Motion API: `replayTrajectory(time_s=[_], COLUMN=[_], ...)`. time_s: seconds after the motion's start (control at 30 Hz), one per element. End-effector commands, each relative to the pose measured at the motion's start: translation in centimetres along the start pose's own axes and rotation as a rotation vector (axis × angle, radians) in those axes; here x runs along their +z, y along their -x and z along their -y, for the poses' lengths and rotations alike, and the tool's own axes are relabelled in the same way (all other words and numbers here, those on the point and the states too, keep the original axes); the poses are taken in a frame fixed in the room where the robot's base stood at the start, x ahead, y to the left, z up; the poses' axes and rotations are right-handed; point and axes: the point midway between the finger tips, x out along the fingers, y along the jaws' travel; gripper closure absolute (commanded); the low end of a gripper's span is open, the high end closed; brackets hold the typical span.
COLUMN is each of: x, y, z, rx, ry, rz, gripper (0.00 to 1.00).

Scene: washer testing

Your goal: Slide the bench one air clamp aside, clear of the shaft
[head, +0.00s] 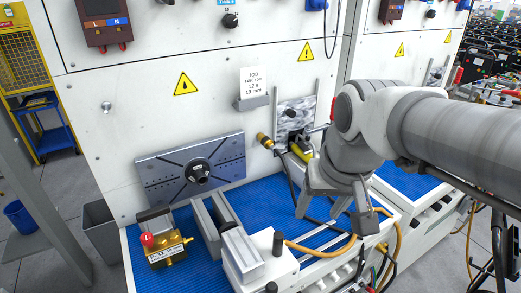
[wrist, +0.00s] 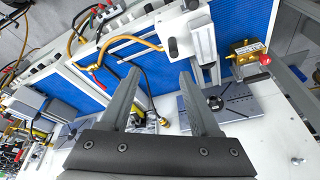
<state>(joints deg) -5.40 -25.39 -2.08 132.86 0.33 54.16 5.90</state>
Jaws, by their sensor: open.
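What looks like the bench one air clamp is a white block with a grey top and black knobs (head: 262,262), at the front of the blue bench top. A yellow hose runs from it. It also shows in the wrist view (wrist: 183,38), beyond my fingertips. The shaft hub, black and round (head: 198,172), sits on a grey slotted plate (head: 160,178) on the white panel; the plate also shows in the wrist view (wrist: 238,106). My gripper (head: 334,212) is open and empty, fingers pointing down, right of the white block and apart from it.
A brass device with a red knob (head: 165,248) stands at the bench's left end. Grey rails (head: 212,225) lie between plate and block. Yellow and black hoses (head: 318,252) cross the bench near my gripper. Blue mat (head: 262,195) is bare right of the plate.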

Motion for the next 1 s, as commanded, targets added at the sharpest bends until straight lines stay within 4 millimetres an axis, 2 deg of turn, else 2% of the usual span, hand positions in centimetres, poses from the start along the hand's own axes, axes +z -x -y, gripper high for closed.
replayTrajectory(time_s=[0.1, 0.3, 0.5, 0.67, 0.83, 1.0], x=[-2.1, -5.1, -6.8, -7.3, -7.0, -5.9], y=[-1.7, -5.3, -8.6, -9.9, -11.0, -13.9], z=[1.1, 3.0, 4.4, 5.0, 5.0, 4.8], rx=[0.001, 0.022, 0.053, 0.067, 0.070, 0.071], ry=[-0.020, -0.055, -0.080, -0.089, -0.091, -0.091], rz=[0.081, 0.200, 0.285, 0.311, 0.317, 0.320], gripper=[0.37, 0.37, 0.37, 0.37, 0.37, 0.37])
